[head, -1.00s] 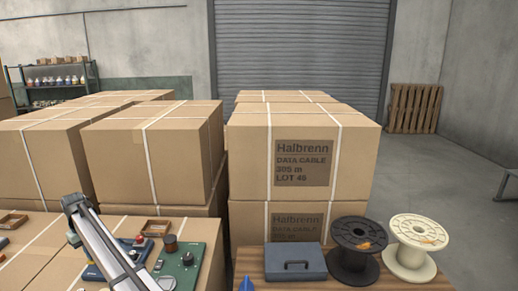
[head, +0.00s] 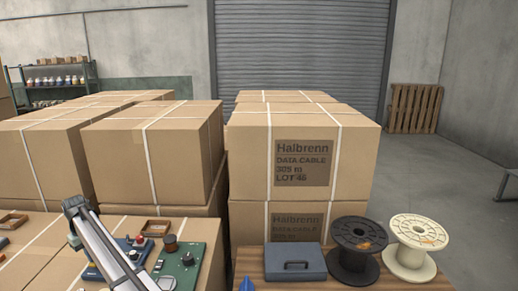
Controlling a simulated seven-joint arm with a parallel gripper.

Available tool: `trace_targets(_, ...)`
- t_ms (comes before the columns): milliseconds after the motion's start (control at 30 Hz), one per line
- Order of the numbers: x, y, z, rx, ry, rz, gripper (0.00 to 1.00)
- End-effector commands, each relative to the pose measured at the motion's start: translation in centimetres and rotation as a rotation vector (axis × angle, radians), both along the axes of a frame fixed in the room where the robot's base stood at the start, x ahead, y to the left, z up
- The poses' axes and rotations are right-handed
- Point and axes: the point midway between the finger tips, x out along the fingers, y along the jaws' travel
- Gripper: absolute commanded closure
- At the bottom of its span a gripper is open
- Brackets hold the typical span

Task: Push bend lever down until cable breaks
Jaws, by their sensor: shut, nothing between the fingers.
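My pale grey arm slants up from the bottom edge at the lower left of the head view, over the boxes. At its far end a small dark part, which seems to be my gripper (head: 74,241), points down. It is shut and empty, with its tips small and hard to make out. A blue device (head: 92,272) lies partly hidden behind my arm. A green panel (head: 187,268) with knobs stands to the right of the arm. I cannot make out a bend lever or a cable under bend for certain.
A black spool (head: 357,237) and a cream spool (head: 417,232) stand on a wooden top beside a blue-grey case (head: 296,262). Large strapped cartons (head: 250,140) stand behind. A small wooden tray (head: 156,227) lies near the panel. Floor on the right is open.

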Motion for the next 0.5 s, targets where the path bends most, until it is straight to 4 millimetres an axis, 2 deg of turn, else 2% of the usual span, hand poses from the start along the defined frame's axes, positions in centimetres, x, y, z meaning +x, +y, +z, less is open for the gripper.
trace_targets(267,0.2,0.0,0.2,0.000,-0.002,-0.001,1.00)
trace_targets(500,0.2,0.0,1.4,0.001,-0.003,-0.001,1.00)
